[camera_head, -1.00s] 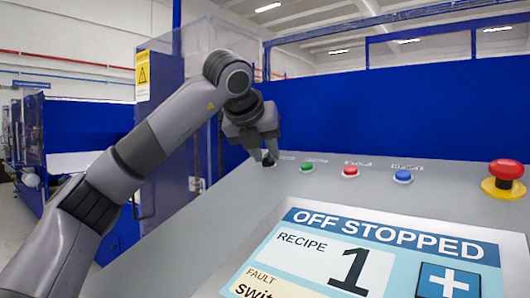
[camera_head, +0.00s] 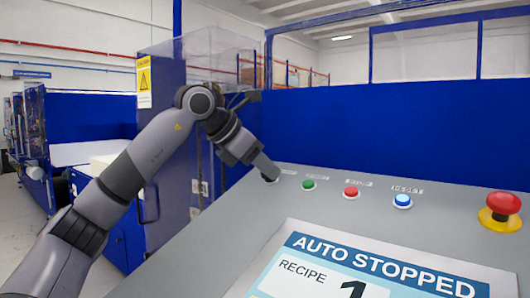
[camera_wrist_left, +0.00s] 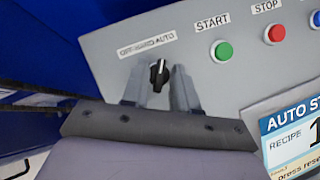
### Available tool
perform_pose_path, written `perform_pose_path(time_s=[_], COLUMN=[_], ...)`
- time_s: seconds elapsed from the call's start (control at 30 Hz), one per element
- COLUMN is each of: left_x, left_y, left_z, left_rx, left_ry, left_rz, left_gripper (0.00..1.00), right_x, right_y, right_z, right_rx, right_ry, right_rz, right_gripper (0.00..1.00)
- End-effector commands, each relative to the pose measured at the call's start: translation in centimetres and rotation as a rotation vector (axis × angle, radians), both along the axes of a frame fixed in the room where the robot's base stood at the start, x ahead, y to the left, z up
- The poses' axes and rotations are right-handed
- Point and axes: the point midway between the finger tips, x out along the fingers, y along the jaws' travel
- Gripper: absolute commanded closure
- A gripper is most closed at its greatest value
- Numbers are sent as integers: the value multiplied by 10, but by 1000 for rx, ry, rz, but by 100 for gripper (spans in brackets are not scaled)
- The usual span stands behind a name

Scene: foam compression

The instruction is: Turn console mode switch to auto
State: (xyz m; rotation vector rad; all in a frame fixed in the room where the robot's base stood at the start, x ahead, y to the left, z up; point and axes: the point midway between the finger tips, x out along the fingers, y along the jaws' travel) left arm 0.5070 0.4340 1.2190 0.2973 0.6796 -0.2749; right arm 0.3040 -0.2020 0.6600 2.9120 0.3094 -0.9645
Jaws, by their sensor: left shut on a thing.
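The console mode switch is a small black knob (camera_wrist_left: 159,75) on the sloped grey console, below a label reading OFF-HAND-AUTO (camera_wrist_left: 147,45). My left gripper (camera_wrist_left: 160,84) is shut on it, one grey finger on each side of the knob. In the head view the left gripper (camera_head: 268,172) reaches down to the back left of the console and mostly hides the switch. The console screen (camera_head: 375,268) reads AUTO STOPPED, with RECIPE 1 below. My right gripper is not in view.
Green (camera_head: 308,185), red (camera_head: 351,192) and blue (camera_head: 402,200) buttons line up right of the switch. A red emergency stop (camera_head: 502,205) on a yellow base stands at the far right. A blue panel (camera_head: 400,120) rises behind the console.

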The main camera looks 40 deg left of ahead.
Motion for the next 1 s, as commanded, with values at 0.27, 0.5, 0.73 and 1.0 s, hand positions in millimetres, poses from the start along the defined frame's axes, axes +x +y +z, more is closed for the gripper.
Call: perform_pose_path(time_s=[0.27, 0.5, 0.73, 1.0], left_x=[1, 1, 1, 1], left_y=[1, 2, 2, 2], left_z=[2, 0, -1, -1], left_rx=[68, 103, 114, 115], left_ry=[15, 17, 17, 17], left_rz=[-173, -254, -280, -282], left_gripper=[100, 100, 100, 100], right_x=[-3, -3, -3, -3], right_y=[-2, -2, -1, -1], right_z=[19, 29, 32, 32], right_rx=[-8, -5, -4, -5], right_ry=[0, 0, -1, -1], right_rz=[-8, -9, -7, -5], right_gripper=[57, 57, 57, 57])
